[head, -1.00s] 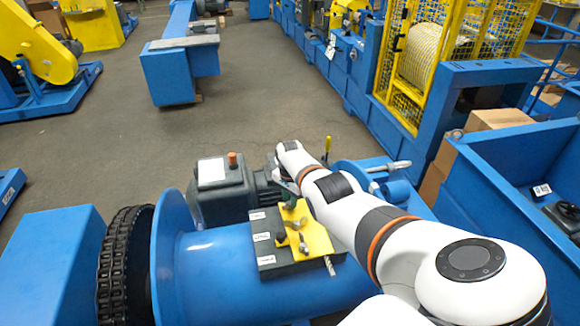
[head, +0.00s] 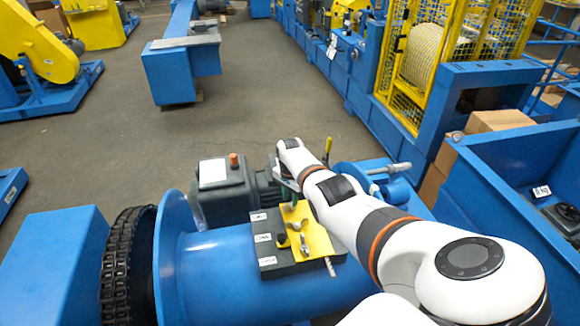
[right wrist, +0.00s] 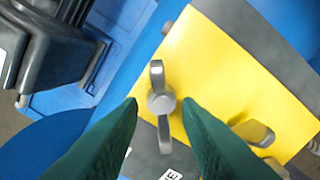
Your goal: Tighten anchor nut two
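A yellow plate (head: 318,238) lies on a dark grey block (head: 270,262) on top of a blue drum (head: 215,275). The block carries white labels too small to read. A silver wing nut (head: 304,250) stands on the plate. My right gripper (head: 288,192) is over the plate's far end. In the right wrist view, its green fingers (right wrist: 159,106) are apart, with a silver wing nut (right wrist: 160,101) between their tips in the picture; I see no contact. My left gripper is out of view.
A dark motor (head: 222,190) with an orange cap stands just beyond the block. A chain wheel (head: 120,265) and a blue flange (head: 172,250) are at the left. A blue bin (head: 500,200) and cardboard boxes (head: 497,122) stand at the right.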

